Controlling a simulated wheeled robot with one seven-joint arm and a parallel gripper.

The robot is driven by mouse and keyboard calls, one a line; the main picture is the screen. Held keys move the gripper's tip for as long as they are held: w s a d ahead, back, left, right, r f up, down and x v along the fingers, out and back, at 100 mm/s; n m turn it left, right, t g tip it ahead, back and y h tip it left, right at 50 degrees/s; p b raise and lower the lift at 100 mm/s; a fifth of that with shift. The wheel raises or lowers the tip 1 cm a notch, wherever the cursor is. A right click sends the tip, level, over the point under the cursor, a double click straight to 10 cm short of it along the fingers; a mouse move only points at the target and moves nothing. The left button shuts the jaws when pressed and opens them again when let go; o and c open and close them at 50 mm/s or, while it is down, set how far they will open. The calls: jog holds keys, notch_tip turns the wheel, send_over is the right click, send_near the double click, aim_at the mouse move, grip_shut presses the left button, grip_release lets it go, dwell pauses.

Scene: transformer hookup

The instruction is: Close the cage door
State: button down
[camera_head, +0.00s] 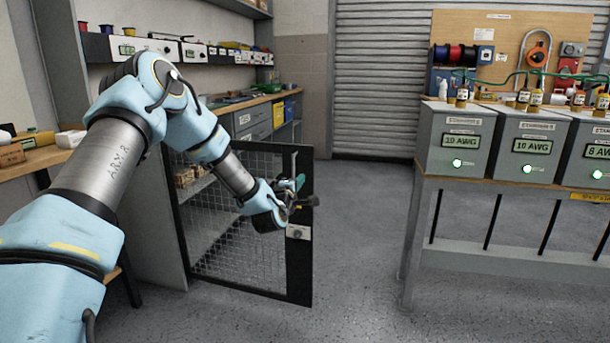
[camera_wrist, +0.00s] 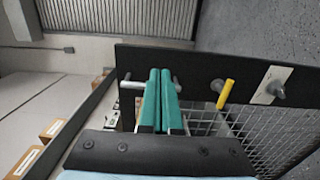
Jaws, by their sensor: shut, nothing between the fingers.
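The cage door (camera_head: 299,265) is wire mesh in a black frame. It stands open, swung out from the shelf unit on the left. In the wrist view its black frame (camera_wrist: 195,62) runs across the picture, with mesh on the right. My gripper (camera_head: 299,184) is at the upper part of the door's free edge. In the wrist view its two teal fingers (camera_wrist: 158,82) are shut together with nothing between them. They overlap a metal bar (camera_wrist: 131,85) at the door frame; I cannot tell whether they touch it. A yellow-tipped pin (camera_wrist: 225,93) and pale plate (camera_wrist: 271,86) are right of them.
Cardboard boxes (camera_wrist: 50,128) sit on shelves behind the door. A workbench (camera_head: 245,104) runs along the left wall. A grey table (camera_head: 418,185) with labelled boxes (camera_head: 460,140) stands on the right. The floor (camera_head: 365,200) between door and table is clear.

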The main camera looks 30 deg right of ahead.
aim_at(310, 170)
jog(key=x, duration=0.7)
jog(key=shift+d+f, duration=0.1)
